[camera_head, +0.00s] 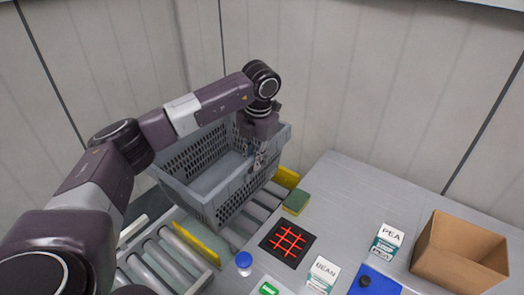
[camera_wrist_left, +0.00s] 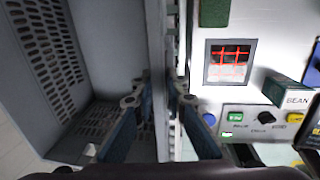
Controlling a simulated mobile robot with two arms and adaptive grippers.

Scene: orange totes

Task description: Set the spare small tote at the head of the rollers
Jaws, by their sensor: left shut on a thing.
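The small tote (camera_head: 219,194) is a grey, open-topped crate with slotted walls, and it looks empty. My left gripper (camera_head: 259,158) is shut on the tote's right-hand wall, near the far corner. In the left wrist view the two fingers (camera_wrist_left: 160,102) straddle that wall, one inside the tote and one outside. The tote's slotted inside (camera_wrist_left: 50,55) fills the left of that view. My right gripper is not seen.
Walls stand close behind.

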